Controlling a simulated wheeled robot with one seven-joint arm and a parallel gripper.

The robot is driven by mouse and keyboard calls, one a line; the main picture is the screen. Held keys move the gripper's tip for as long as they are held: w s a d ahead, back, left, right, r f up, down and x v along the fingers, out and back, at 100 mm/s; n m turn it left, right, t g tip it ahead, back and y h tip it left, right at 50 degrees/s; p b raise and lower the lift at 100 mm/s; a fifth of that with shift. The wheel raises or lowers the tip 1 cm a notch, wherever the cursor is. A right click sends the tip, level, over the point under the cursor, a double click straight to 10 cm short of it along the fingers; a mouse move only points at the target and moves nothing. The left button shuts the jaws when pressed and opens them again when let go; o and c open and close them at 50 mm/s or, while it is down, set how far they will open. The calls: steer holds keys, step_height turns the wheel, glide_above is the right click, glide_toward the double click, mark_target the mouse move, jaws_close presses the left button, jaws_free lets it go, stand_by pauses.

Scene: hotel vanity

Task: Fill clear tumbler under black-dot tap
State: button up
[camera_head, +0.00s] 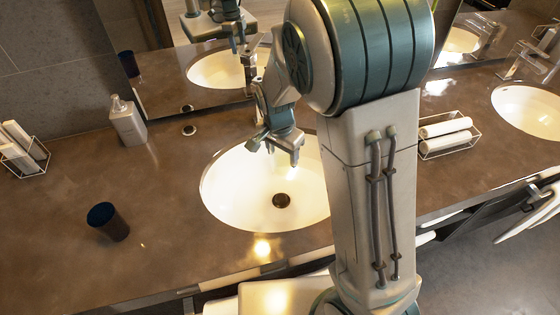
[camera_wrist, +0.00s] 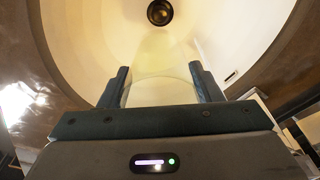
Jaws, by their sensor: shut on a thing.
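My gripper (camera_head: 278,142) is over the back part of the left basin (camera_head: 235,205). In the wrist view my gripper (camera_wrist: 159,72) has its two dark fingers on either side of a clear tumbler (camera_wrist: 160,88), which shows faintly against the pale basin (camera_wrist: 225,30). The tumbler cannot be made out in the head view. The left basin's tap is largely hidden behind my arm, and I cannot tell whether water runs. A small dark round spot (camera_head: 190,130) with a pale rim lies on the counter, left of and behind the basin.
A pale soap bottle (camera_head: 128,121) stands near the mirror. Wire racks with rolled towels sit at far left (camera_head: 22,150) and right (camera_head: 446,135). A second basin (camera_head: 530,110) is at far right.

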steer(key=shift+s+d+r+p, duration=0.1)
steer(key=shift+s+r+p, duration=0.1)
steer(key=shift+r+p, duration=0.4)
steer(key=shift+s+a+r+p, duration=0.1)
steer(key=shift+s+r+p, duration=0.15)
steer(key=shift+r, duration=0.5)
steer(key=shift+s+d+r+p, duration=0.15)
steer(key=shift+r+p, duration=0.3)
steer(key=shift+r, duration=0.25)
steer(key=w+f+b, duration=0.1)
steer(key=f+b, duration=0.1)
steer(key=f, duration=0.1)
steer(key=w+f+b, duration=0.1)
steer(key=f+b, duration=0.2)
steer(key=f, duration=0.1)
steer(key=w+f+b, duration=0.1)
steer(key=f+b, duration=0.2)
steer(key=shift+w+a+f, duration=0.15)
steer(key=shift+a+f, duration=0.25)
steer(key=shift+w, duration=0.15)
